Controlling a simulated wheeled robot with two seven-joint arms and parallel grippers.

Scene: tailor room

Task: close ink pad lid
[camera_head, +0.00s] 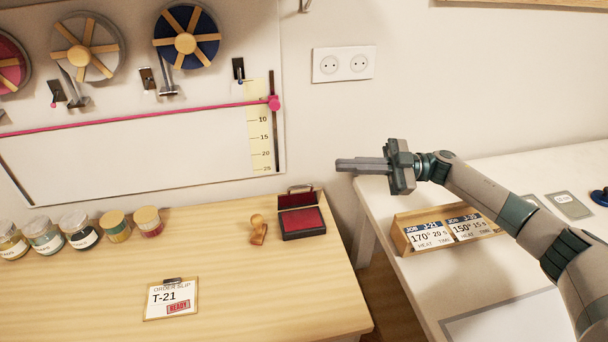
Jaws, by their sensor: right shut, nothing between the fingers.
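The ink pad (302,223) sits near the back right corner of the wooden table. It is a dark case with a red pad. Its lid (297,199) stands raised at the back, open, with a small handle-like loop on top. My right gripper (340,165) comes in from the right and points left in the picture. It is shut and empty, held in the air above and to the right of the ink pad, apart from it. My left gripper is not in view.
A wooden stamp (258,229) stands just left of the ink pad. An order slip clipboard (171,298) lies at the front. Several jars (77,230) line the table's left back. A job sign (452,229) stands on the white table (418,289) at right, past a gap.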

